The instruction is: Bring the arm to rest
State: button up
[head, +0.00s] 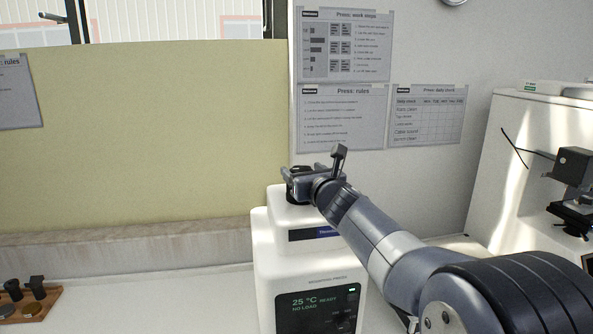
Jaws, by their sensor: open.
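My arm reaches from the lower right to the white mounting press (275,250) in the middle of the head view. My gripper (296,179) is open at the top of the press. A dark round part (297,194) shows just below and between the gripper's parts, on or above the press top. I cannot tell whether the gripper touches it. The press display reads 25 °C, ready, no load.
A wooden tray (52,305) with dark-handled pieces lies at the lower left. A yellow-green panel (150,140) and posters (343,115) are behind.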

jog(key=shift+n+y+p, duration=0.4)
jog(key=shift+y+p, duration=0.1)
jog(key=shift+p, duration=0.3)
